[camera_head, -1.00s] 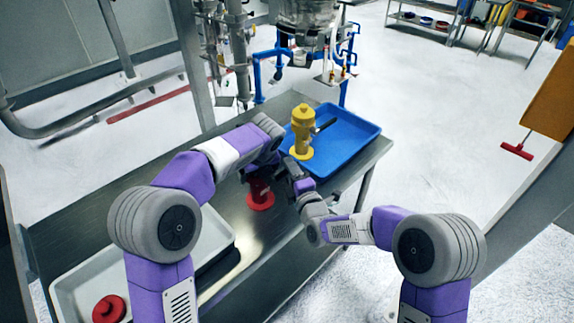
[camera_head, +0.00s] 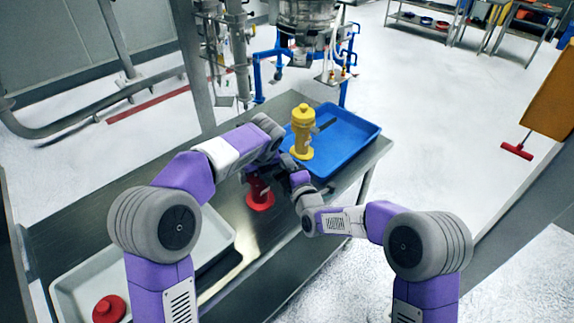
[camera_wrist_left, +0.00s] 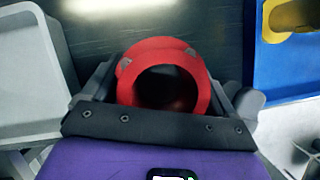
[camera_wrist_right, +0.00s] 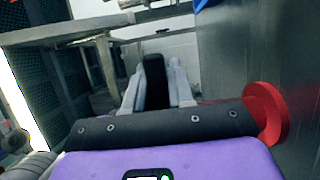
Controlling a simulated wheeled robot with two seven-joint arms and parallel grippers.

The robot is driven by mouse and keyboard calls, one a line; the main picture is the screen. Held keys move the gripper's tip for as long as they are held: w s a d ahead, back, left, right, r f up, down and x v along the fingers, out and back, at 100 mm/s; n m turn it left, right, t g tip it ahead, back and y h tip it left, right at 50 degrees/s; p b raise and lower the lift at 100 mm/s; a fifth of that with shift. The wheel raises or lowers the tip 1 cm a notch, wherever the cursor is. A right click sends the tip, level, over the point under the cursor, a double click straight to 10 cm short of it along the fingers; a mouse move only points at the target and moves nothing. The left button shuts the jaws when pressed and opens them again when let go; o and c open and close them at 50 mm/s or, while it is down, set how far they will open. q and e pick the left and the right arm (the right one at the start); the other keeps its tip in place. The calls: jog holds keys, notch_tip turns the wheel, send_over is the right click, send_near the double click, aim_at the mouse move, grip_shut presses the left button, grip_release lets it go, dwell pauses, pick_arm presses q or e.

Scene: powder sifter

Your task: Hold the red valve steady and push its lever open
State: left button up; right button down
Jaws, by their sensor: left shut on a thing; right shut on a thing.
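The red valve (camera_head: 261,200) stands upright on the steel table, its round base flange showing below my left arm; its upper part is hidden in the head view. The left wrist view looks down on its round red rim (camera_wrist_left: 127,72) and dark opening. My left gripper (camera_wrist_left: 166,92) has a finger on each side of the valve body and is shut on it. My right gripper (camera_wrist_right: 156,88) is shut on the black lever (camera_wrist_right: 153,72), which stands between its pale fingers. Red flange (camera_wrist_right: 268,115) shows at the right of the right wrist view.
A blue tray (camera_head: 362,132) lies at the table's far end, with a yellow valve (camera_head: 303,135) at its left side. A pale grey tray (camera_head: 75,285) at the near left holds a red part (camera_head: 109,309). Bare steel table (camera_head: 100,222) lies left of my left arm.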

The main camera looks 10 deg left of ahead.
jog(key=r+n, duration=0.1)
jog(key=r+n+y, duration=0.1)
jog(key=n, duration=0.1)
jog(key=shift+s+a+t, duration=0.1)
jog(key=shift+t, duration=0.3)
jog(key=c, duration=1)
grip_release()
jog(key=shift+c, duration=0.2)
jog(key=shift+s, duration=0.1)
jog(key=v, duration=1.2)
